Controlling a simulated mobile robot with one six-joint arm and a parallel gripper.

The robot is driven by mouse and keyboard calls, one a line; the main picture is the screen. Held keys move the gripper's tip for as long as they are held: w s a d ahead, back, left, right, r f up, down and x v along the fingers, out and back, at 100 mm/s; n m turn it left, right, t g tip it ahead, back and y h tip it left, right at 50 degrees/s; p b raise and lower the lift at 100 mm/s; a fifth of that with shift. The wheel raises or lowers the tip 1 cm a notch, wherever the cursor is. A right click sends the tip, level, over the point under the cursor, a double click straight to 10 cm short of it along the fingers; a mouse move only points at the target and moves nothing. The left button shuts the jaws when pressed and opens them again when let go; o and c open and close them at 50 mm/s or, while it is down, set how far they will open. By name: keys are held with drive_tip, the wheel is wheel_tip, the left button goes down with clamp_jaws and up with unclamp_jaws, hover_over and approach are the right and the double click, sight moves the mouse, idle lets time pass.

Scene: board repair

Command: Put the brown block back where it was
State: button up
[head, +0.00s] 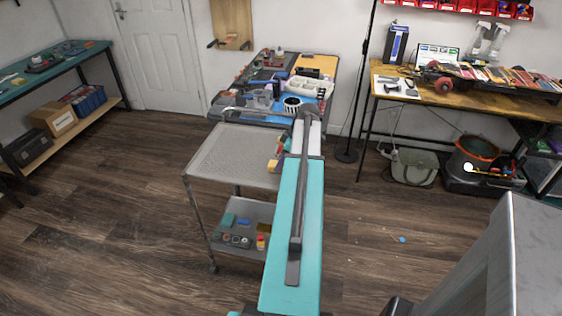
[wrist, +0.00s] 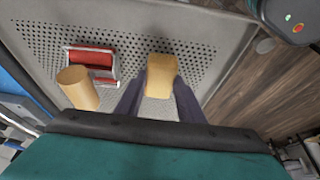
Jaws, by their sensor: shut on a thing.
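The brown block (wrist: 162,68) is a light tan wooden piece with a squared top. In the wrist view it stands between the two dark fingers of my gripper (wrist: 160,100), which is shut on it. The perforated grey cart top lies behind and below it; I cannot tell whether the block touches it. In the head view my teal arm reaches over the cart's right side, and the fingers cannot be made out. A small tan piece (head: 271,165) shows beside the arm there; I cannot tell whether it is the held block.
A wooden cylinder (wrist: 77,88) and a red object with a pale frame (wrist: 91,60) are left of the block. The cart top (head: 232,152) is mostly clear on its left. Its lower shelf (head: 252,212) holds several small items. The cluttered workbench (head: 318,68) stands behind.

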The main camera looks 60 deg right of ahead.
drive_tip(key=shift+f, duration=0.1)
drive_tip(key=o, duration=1.1)
drive_tip(key=b+v, duration=0.1)
drive_tip(key=v, duration=1.1)
drive_tip(key=shift+b, duration=0.4)
drive_tip(key=shift+r, duration=0.25)
